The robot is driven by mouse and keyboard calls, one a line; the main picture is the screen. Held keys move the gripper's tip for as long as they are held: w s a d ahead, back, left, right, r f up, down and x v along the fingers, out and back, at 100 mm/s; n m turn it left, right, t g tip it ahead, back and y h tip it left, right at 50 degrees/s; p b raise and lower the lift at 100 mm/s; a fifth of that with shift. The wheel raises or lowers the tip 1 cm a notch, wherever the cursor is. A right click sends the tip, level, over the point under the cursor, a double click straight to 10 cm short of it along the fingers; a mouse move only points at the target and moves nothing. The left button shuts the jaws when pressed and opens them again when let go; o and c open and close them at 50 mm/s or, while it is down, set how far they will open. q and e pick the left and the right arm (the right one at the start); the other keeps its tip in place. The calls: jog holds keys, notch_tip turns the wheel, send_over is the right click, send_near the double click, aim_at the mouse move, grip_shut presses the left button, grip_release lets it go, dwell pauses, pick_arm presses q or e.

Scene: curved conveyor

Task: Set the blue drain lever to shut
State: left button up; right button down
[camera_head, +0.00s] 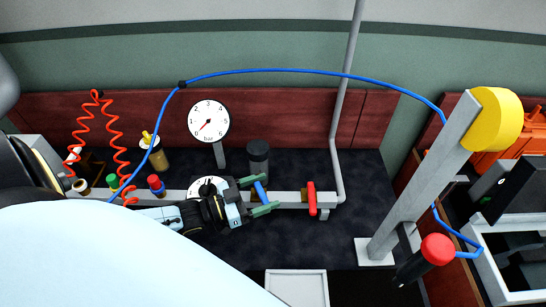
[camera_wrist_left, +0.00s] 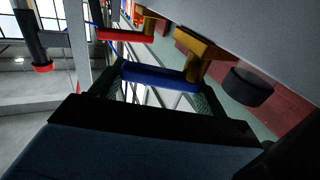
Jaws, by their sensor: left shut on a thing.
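The blue drain lever (camera_head: 260,191) sits on the pale horizontal pipe (camera_head: 288,199) in the head view and lies across it, slightly tilted. In the left wrist view the lever (camera_wrist_left: 160,77) is a blue bar beside a brass valve body (camera_wrist_left: 202,52). My left gripper (camera_head: 258,195) reaches in from the left, with one green finger on each side of the lever. It is shut on the lever, and the wrist view shows the lever between the fingertips (camera_wrist_left: 155,88). My right gripper is in neither view.
A red lever (camera_head: 311,199) stands on the same pipe to the right. A dark cylinder (camera_head: 258,158) and a pressure gauge (camera_head: 208,121) stand behind. A grey post (camera_head: 425,175) with a blue hose rises at right. A white tray (camera_head: 297,288) lies in front.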

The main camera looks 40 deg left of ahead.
aim_at(261, 193)
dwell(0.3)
pick_arm(q)
jog(key=o, duration=1.4)
jog(key=shift+s, duration=0.1)
jog(key=shift+r, duration=0.1)
notch_tip(261, 193, up, 10)
jog(key=p, duration=0.2)
jog(key=shift+p, duration=0.3)
